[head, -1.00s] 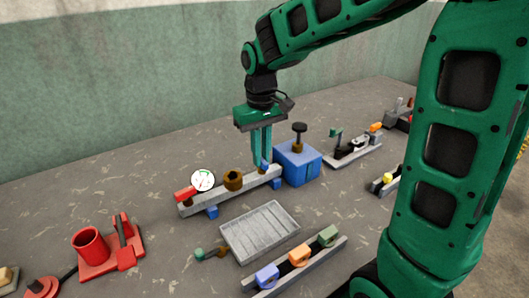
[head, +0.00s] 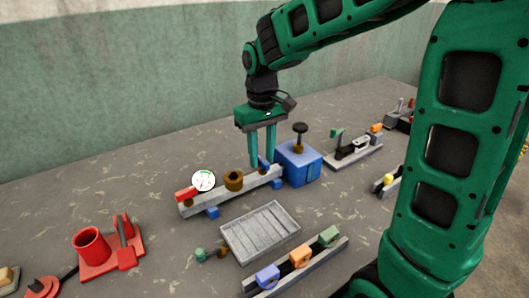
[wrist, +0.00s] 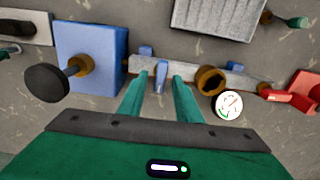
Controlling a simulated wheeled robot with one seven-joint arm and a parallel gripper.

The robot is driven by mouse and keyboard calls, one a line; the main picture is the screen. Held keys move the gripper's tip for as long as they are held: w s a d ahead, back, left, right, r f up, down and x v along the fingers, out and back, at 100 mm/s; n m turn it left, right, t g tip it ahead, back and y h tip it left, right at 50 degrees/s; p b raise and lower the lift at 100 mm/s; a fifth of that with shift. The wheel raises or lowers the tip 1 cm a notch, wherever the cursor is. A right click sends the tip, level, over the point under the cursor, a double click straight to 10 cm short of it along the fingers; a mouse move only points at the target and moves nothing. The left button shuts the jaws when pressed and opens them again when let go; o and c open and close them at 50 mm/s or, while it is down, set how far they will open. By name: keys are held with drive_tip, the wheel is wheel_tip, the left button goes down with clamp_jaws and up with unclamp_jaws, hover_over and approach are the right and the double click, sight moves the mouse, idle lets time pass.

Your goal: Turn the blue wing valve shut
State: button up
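The blue wing valve (head: 263,163) sits near the right end of a grey rail (head: 225,189) in the head view, beside a blue box. In the wrist view its blue wing (wrist: 162,77) points across the rail. My gripper (head: 262,164) is over the valve with its fingers pointing down. In the wrist view the two fingertips (wrist: 160,78) stand apart, one on each side of the wing, with gaps visible. The valve's lower part is partly hidden by the fingers in the head view.
The rail also carries a brass fitting (head: 233,180), a white dial gauge (head: 204,180) and a red handle (head: 186,194). The blue box (head: 299,164) with a black knob (head: 300,128) stands close on the right. A grey ribbed tray (head: 260,232) lies in front.

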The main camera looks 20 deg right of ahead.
sight(262, 158)
drive_tip(key=shift+r, duration=0.1)
wheel_tip(262, 158, up, 10)
drive_tip(key=shift+r, duration=0.25)
idle(0.5)
drive_tip(key=s+d+f+m, duration=0.4)
drive_tip(key=s+d, duration=0.6)
drive_tip(key=d, duration=0.2)
drive_tip(key=s+d+f+m, duration=0.2)
drive_tip(key=s+d+f, duration=0.1)
drive_tip(key=s, duration=0.5)
drive_tip(key=s+d+f+m, duration=0.2)
drive_tip(key=s+d+f, duration=0.1)
drive_tip(key=s, duration=0.5)
drive_tip(key=shift+d+f+m, duration=0.25)
drive_tip(key=shift+f+m, duration=0.15)
drive_tip(key=shift+f, duration=0.35)
drive_tip(key=shift+s, duration=0.1)
drive_tip(key=shift+w+f, duration=0.25)
drive_tip(key=shift+w, duration=0.35)
